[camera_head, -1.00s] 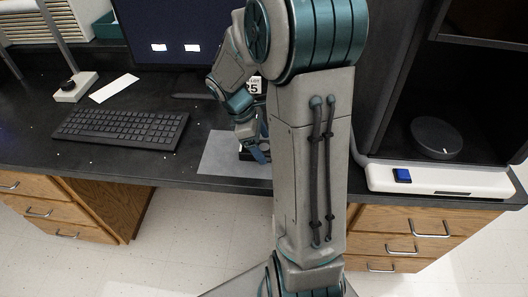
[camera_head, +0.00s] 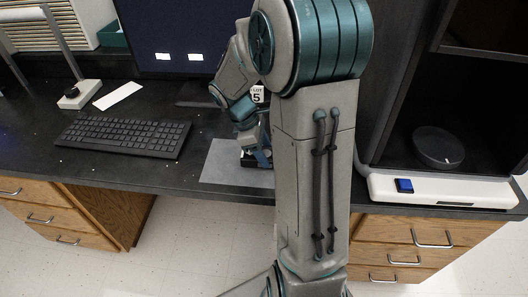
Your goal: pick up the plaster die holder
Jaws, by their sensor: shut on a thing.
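My gripper (camera_head: 262,157) is low over a grey mat (camera_head: 222,168) near the front edge of the black bench. It is shut on a small dark object with some white on it, taken as the plaster die holder (camera_head: 248,158). Most of the holder is hidden by my fingers and arm, so I cannot tell whether it touches the mat.
A black keyboard (camera_head: 124,136) lies left of the mat, with a dark monitor (camera_head: 185,40) behind. At right stands a dark open cabinet with a white base (camera_head: 440,188), a blue button (camera_head: 404,185) and a round black disc (camera_head: 438,148). Small white bits dot the bench.

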